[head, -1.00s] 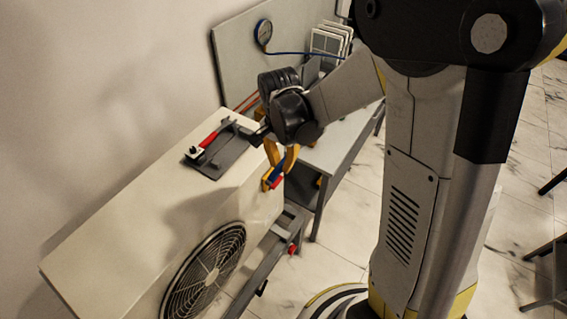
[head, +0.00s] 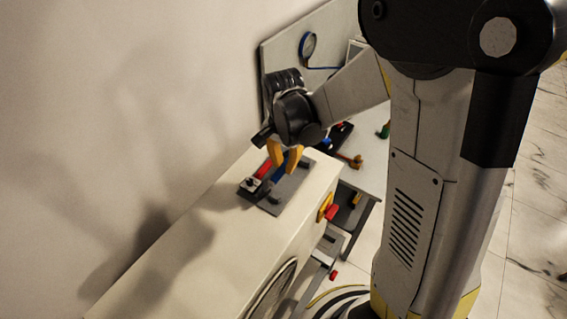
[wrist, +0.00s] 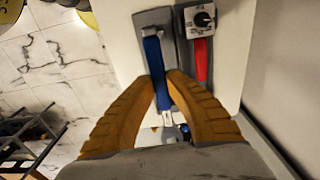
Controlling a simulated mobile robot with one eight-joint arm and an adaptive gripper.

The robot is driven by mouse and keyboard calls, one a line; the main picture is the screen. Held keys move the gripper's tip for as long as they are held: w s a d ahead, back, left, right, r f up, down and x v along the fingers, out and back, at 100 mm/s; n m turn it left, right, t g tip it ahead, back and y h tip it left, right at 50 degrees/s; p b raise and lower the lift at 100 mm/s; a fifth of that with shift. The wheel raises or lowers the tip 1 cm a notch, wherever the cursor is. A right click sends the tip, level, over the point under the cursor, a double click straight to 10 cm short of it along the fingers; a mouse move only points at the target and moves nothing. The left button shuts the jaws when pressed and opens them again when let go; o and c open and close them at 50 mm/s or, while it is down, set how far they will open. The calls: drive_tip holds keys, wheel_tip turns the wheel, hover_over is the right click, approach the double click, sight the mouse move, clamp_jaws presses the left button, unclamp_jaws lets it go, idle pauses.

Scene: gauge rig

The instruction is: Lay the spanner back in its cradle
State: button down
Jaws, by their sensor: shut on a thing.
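The blue-handled spanner (head: 277,181) is between the orange fingers of my gripper (head: 285,158), which is shut on it. The spanner also shows in the wrist view (wrist: 153,58), pointing away from the fingers (wrist: 166,82). It is over the grey cradle plate (head: 294,194) on top of the white fan unit. The plate shows at the top of the wrist view (wrist: 150,18), with a small grey post by the spanner's far end. I cannot tell whether the spanner touches the plate. The fingers hide part of it.
A wall stands behind the white unit (head: 215,240). A red and yellow switch (head: 328,208) is on its side. A bench with a gauge (head: 307,44) stands beyond.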

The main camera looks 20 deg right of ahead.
drive_tip(key=shift+f, duration=0.1)
drive_tip(key=shift+a+f+b, duration=0.1)
drive_tip(key=shift+f+b, duration=3.3)
drive_tip(key=shift+b, duration=0.3)
drive_tip(key=c, duration=1.4)
unclamp_jaws()
wheel_tip(320, 180, up, 12)
drive_tip(key=shift+s+a+r, duration=0.1)
drive_tip(key=shift+a, duration=0.05)
